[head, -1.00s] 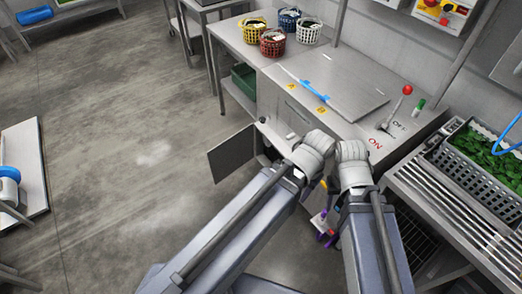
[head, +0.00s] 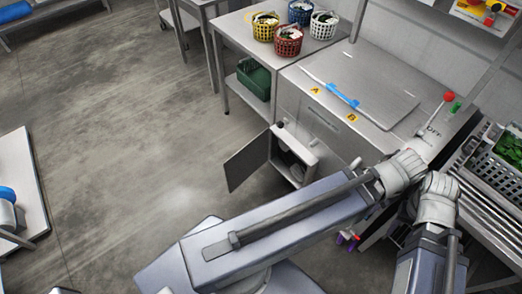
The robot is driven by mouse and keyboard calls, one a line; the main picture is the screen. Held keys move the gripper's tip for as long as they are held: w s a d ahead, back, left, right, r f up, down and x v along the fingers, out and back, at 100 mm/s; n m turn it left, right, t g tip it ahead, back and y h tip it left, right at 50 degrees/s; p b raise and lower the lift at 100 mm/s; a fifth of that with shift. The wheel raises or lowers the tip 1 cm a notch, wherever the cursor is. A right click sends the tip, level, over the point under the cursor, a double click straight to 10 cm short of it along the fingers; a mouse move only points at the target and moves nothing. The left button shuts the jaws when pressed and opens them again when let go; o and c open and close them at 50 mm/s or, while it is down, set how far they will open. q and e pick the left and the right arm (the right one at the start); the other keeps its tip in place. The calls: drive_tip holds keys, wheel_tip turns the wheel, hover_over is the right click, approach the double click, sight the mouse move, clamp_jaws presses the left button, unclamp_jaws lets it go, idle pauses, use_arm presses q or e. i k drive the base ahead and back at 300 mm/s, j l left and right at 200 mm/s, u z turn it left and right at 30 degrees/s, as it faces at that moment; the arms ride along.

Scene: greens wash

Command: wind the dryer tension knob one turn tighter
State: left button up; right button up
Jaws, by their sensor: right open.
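The steel dryer bench has an open compartment (head: 292,158) at its front, with its grey door (head: 247,162) swung out to the left. A small dark round knob (head: 281,124) shows at the compartment's upper left corner; I cannot tell whether it is the tension knob. Grey parts inside the compartment are too small to make out. My right gripper (head: 347,238) shows only its purple fingertips below my left arm. It is open and empty, low and to the right of the compartment, apart from it. My left gripper is hidden behind my arms.
A red-tipped lever (head: 449,97) stands on the bench's right end. A lid with a blue handle (head: 342,95) covers the top. Baskets, including a red one (head: 288,40), stand at the back. A grey crate of greens (head: 490,165) sits at right. The floor left of the door is clear.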

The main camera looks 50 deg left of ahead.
sight(279, 124)
drive_tip(key=j+z, duration=0.1)
drive_tip(key=j, duration=0.3)
drive_tip(key=k+j+z, duration=0.1)
drive_tip(key=j, duration=0.35)
drive_tip(key=j+z, duration=0.15)
drive_tip(key=j, duration=0.25)
drive_tip(key=k+j+z, duration=0.1)
drive_tip(key=j, duration=0.3)
drive_tip(key=k+j+z, duration=0.1)
drive_tip(key=j, duration=0.3)
drive_tip(key=k+j+z, duration=0.1)
drive_tip(key=j, duration=0.3)
drive_tip(key=k+j, duration=0.1)
drive_tip(key=j, duration=0.25)
drive_tip(key=k+j, duration=0.1)
drive_tip(key=j, duration=0.25)
drive_tip(key=k+j, duration=0.15)
drive_tip(key=j, duration=0.2)
drive_tip(key=k+j, duration=0.1)
drive_tip(key=j, duration=0.25)
drive_tip(key=k+j, duration=0.1)
drive_tip(key=j, duration=0.3)
